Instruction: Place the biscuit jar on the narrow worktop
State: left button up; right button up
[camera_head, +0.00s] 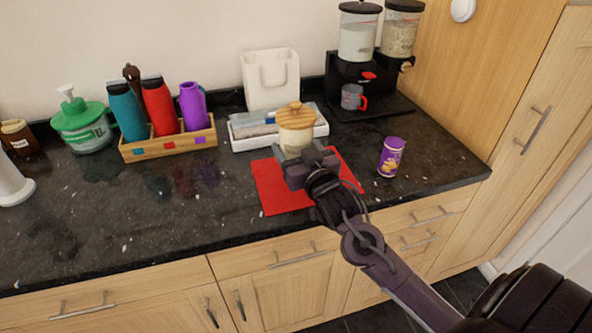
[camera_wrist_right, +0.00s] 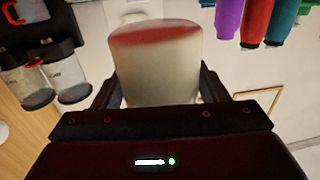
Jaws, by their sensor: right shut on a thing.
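The biscuit jar (camera_head: 296,121) is cream with a ribbed wooden lid. My right gripper (camera_head: 307,163) is shut on its body and hides its lower part in the head view. In the right wrist view the pale jar (camera_wrist_right: 158,65) stands between the two fingers, upside down in the picture, with a red tint at its base end. In the head view the jar appears over the back of a red mat (camera_head: 271,190); I cannot tell its exact height. A dark speckled worktop (camera_head: 150,225) runs along the wall; no other worktop is visible. My left gripper is not in view.
A white tray (camera_head: 243,144) lies close behind the jar, with a white holder (camera_head: 270,78) behind it. A purple tin (camera_head: 391,157) stands right of the mat. A bottle rack (camera_head: 138,152) is left. A dispenser (camera_head: 352,72) stands back right. The front left worktop is clear.

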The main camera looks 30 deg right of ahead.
jog(key=shift+f, duration=3.3)
jog(key=shift+f, duration=0.1)
jog(key=o, duration=1.4)
jog(key=shift+f, duration=0.1)
jog(key=shift+o, duration=0.2)
jog(key=shift+s, duration=0.1)
